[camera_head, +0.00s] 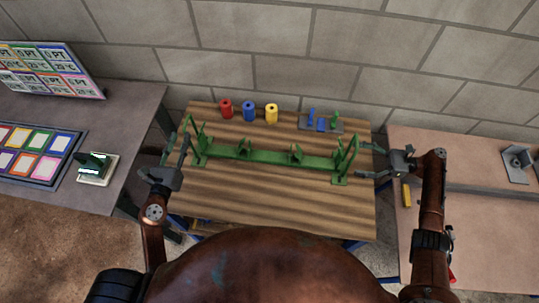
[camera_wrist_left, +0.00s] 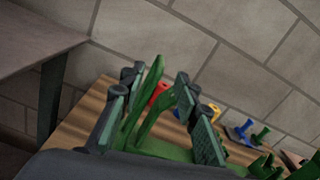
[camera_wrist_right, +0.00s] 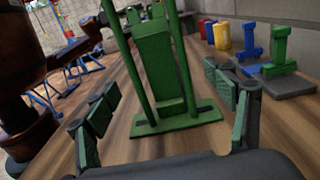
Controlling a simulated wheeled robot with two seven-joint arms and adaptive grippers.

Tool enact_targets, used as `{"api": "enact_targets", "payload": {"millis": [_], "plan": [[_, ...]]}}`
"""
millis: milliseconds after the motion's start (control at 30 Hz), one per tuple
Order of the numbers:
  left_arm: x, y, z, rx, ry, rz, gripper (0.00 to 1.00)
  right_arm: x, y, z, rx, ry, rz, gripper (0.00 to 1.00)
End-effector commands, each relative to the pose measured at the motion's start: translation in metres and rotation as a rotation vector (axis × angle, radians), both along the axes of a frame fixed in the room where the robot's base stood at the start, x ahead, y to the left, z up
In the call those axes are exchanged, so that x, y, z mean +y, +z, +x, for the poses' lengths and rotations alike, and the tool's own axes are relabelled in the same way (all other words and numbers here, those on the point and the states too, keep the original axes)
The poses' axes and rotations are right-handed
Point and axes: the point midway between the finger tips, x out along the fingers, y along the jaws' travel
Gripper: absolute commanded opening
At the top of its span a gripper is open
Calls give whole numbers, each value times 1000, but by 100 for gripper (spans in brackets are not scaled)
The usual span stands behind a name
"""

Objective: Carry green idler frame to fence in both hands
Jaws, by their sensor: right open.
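The green idler frame (camera_head: 270,157) lies across the wooden table (camera_head: 270,205), with upright green brackets at both ends. My left gripper (camera_head: 178,150) is at its left end. In the left wrist view the fingers stand apart, with green uprights (camera_wrist_left: 150,95) of the frame between them; contact cannot be told. My right gripper (camera_head: 368,161) is open at the right end. In the right wrist view the frame's end plate and posts (camera_wrist_right: 160,75) show ahead between the spread fingers, apparently clear of them. I cannot pick out the fence.
A grey table (camera_head: 95,105) is at the left, another table (camera_head: 470,225) at the right. A block wall closes the back.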

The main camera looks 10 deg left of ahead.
Motion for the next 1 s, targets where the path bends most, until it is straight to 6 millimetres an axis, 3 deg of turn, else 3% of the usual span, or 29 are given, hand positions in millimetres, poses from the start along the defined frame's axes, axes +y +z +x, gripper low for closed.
{"api": "enact_targets", "payload": {"millis": [367,800,1000], "plan": [[1,2,6,-3,2,-1,30,7,1,0,0,3,0,77],[1,1,65,-1,3,-1,30,68,1,1,-1,4,0,77],[1,1,76,1,3,-2,30,79,1,1,-1,4,0,77]]}}
